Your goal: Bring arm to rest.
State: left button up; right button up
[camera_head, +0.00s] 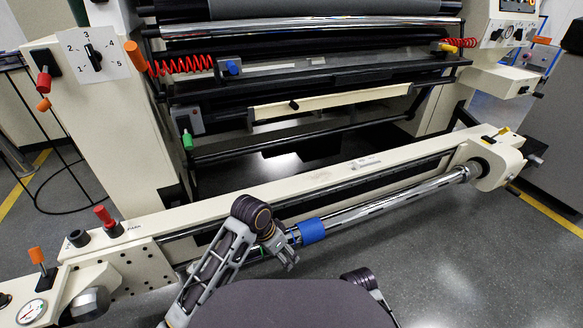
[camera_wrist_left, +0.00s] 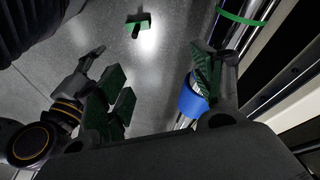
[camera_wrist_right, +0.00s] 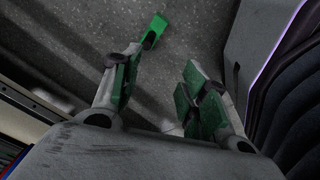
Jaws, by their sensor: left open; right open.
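My left gripper (camera_head: 287,257) is in front of the machine's lower beam, just left of and below the blue sleeve (camera_head: 311,231) on the chrome roller. In the left wrist view its green-padded fingers (camera_wrist_left: 165,88) are apart with nothing between them, and the blue sleeve (camera_wrist_left: 192,100) shows close by the right finger. My right gripper is hidden in the head view; only a dark joint of my right arm (camera_head: 360,279) shows at the bottom. In the right wrist view the right gripper's fingers (camera_wrist_right: 160,88) are apart and empty above grey floor.
The cream lower beam (camera_head: 330,178) and chrome roller (camera_head: 390,197) run across in front of my arms. An orange-topped lever (camera_head: 37,257) and a red knob (camera_head: 104,215) stand at left. Grey floor (camera_head: 470,260) is clear at lower right.

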pick_arm(q)
jog(key=s+a+f+n+t+y+p, duration=0.2)
jog(key=s+a+n, duration=0.5)
jog(key=s+a, duration=0.8)
jog(key=a+f+y, duration=0.1)
jog(key=a, duration=0.3)
jog(key=shift+s, duration=0.2)
pick_arm(e)
jog(key=s+d+r+m+t, duration=0.1)
jog(key=s+d+r+m, duration=0.2)
jog(key=r, duration=0.4)
jog(key=s+d+r+m, duration=0.3)
jog(key=d+r+m, duration=0.1)
jog(key=r, duration=0.4)
jog(key=shift+s+m+t+h, duration=0.3)
jog(key=shift+s+m+t, duration=0.1)
jog(key=shift+m, duration=0.4)
pick_arm(q)
jog(key=shift+w+f+p, duration=0.1)
jog(key=shift+p, duration=0.25)
